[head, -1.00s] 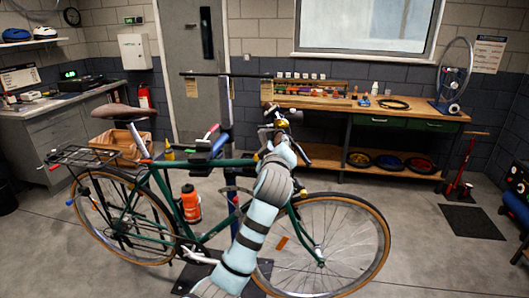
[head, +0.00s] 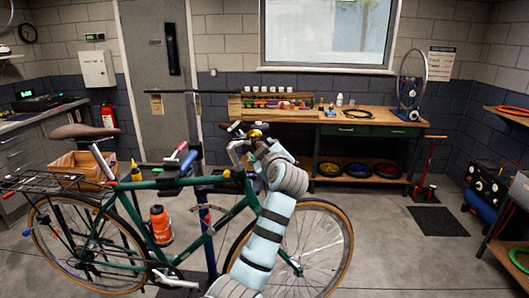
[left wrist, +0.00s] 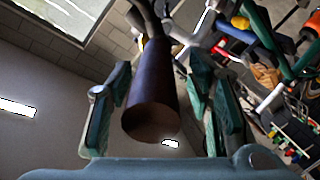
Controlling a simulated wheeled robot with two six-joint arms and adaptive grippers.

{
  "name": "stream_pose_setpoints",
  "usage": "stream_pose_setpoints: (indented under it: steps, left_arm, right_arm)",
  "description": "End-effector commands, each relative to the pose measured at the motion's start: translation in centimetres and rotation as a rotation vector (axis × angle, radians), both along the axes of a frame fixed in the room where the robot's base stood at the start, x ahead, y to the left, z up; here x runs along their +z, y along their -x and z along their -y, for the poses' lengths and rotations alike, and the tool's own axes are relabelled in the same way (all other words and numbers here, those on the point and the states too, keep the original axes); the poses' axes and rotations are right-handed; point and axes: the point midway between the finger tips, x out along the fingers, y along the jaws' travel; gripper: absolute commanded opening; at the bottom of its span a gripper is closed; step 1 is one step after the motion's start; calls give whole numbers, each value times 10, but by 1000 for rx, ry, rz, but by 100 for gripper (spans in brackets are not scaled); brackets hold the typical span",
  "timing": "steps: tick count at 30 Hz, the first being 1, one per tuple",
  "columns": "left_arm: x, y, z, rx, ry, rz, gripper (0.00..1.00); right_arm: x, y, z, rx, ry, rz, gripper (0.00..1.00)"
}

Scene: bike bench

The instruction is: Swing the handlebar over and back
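The green bicycle (head: 160,196) stands side-on in the middle of the head view, its front wheel to the right. Its handlebar (head: 238,147) is at the top front, partly hidden by my left arm. A dark handlebar grip (head: 231,126) points up and left there. My left gripper is at the handlebar, its fingers largely hidden in the head view. In the left wrist view, my left gripper (left wrist: 160,95) has its fingers on both sides of the dark grip (left wrist: 152,90), with visible gaps. The grip's round end faces the camera. My right gripper is in neither view.
A workbench (head: 370,117) with tools stands along the back wall. The floor between the front wheel and the dark mat (head: 437,221) is clear.

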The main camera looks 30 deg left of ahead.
Motion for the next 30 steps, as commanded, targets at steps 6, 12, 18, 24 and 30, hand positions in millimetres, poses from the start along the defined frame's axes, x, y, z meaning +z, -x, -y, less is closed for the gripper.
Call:
stream_pose_setpoints:
  steps: [6, 12, 18, 24, 30]
  left_arm:
    - [1, 4, 6, -1, 0, 0, 46]
    - [8, 36, 40, -4, 4, 3, 46]
    - [16, 70, 75, -3, 5, 3, 46]
    - [19, 82, 85, 1, 2, 1, 46]
    - [19, 82, 85, 1, 2, 1, 46]
  right_arm:
    - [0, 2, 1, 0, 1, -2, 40]
    - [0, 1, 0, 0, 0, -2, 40]
    - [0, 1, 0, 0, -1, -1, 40]
    - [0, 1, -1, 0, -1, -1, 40]
    - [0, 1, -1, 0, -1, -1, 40]
